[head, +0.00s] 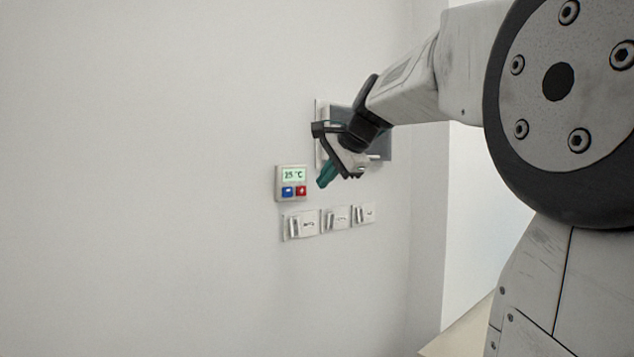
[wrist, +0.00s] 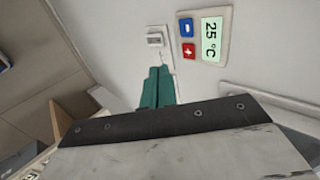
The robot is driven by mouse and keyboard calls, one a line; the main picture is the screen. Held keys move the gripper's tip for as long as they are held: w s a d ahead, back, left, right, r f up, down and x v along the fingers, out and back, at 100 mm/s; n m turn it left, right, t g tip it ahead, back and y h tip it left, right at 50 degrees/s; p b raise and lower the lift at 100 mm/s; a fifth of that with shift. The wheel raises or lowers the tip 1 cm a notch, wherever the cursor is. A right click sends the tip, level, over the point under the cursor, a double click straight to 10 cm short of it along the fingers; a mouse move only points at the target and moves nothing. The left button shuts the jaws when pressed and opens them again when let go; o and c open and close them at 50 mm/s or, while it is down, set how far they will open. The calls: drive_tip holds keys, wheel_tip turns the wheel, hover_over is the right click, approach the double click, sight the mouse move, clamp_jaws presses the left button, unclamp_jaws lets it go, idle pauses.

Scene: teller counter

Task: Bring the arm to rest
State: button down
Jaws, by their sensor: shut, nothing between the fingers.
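My gripper (head: 325,179) has teal fingers and is shut with nothing in it. In the head view my arm reaches in from the right, and the fingers point down and left, close to the right side of the thermostat. In the wrist view the closed fingertips (wrist: 158,74) lie just below a wall switch and left of the thermostat. I cannot tell whether they touch the wall.
A thermostat (head: 291,175) reading 25 °C, with a blue and a red button, is on the white wall. Several labelled switches (head: 301,225) sit in a row below it. A grey panel (head: 380,143) is partly hidden behind my wrist. The wall at left is bare.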

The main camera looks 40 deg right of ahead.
idle(0.4)
drive_tip(key=s+a+f+n+g, duration=0.4)
drive_tip(key=s+a+f+n, duration=0.5)
drive_tip(key=s+f, duration=0.4)
drive_tip(key=s+a+f+n+g, duration=0.3)
drive_tip(key=s+a+f+n, duration=0.5)
drive_tip(key=s+a+f, duration=0.4)
wheel_tip(320, 180, down, 3)
drive_tip(key=shift+s+f+n+g, duration=0.1)
drive_tip(key=shift+s+n+g, duration=0.3)
drive_tip(key=shift+s, duration=0.6)
drive_tip(key=shift+a, duration=0.15)
